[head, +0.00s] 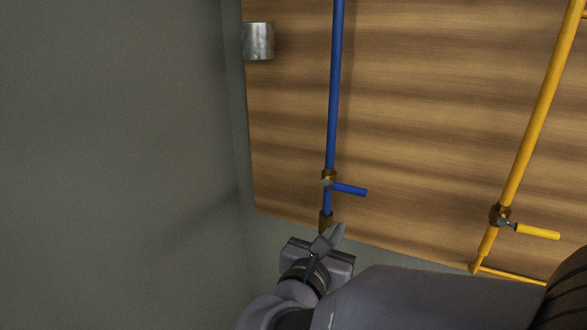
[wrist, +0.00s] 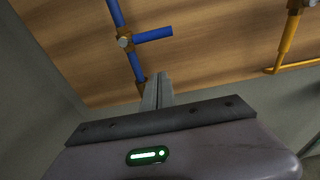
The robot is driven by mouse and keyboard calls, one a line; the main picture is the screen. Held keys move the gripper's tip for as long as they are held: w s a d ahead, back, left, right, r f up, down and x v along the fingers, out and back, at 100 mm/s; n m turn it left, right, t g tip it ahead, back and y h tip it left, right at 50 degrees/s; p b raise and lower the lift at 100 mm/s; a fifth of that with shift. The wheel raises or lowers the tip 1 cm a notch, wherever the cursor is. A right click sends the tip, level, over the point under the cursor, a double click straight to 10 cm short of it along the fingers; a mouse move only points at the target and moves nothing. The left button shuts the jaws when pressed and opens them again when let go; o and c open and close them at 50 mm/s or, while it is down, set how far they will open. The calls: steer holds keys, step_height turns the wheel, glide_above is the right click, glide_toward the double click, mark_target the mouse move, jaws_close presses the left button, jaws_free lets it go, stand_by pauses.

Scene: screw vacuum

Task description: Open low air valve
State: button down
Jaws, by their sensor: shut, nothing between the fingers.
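A blue pipe (head: 335,90) runs down the wooden panel and carries a valve with a brass body (head: 328,177). Its blue handle (head: 350,189) points right, crosswise to the pipe. In the wrist view the blue handle (wrist: 154,35) also sticks out to the right of the pipe, above my fingers. A yellow pipe (head: 540,100) at the right has a similar valve with a yellow handle (head: 537,232), also crosswise. Which valve is the low air one is not labelled. My gripper (head: 338,232) is shut and empty, below the blue handle and apart from it. It shows in the wrist view (wrist: 159,76).
A grey wall (head: 110,150) stands close on the left. A metal cylinder (head: 258,41) sticks out at the panel's upper left. The yellow pipe bends along the panel's lower edge. The panel between the two pipes is clear.

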mark_target(345, 188)
steer(key=b+x, duration=0.3)
steer(key=x, duration=0.5)
steer(key=r, duration=0.2)
steer(key=s+r, duration=0.1)
steer(key=r, duration=0.1)
steer(key=shift+a, duration=0.35)
steer(key=shift+a+p, duration=0.1)
steer(key=shift+p, duration=0.25)
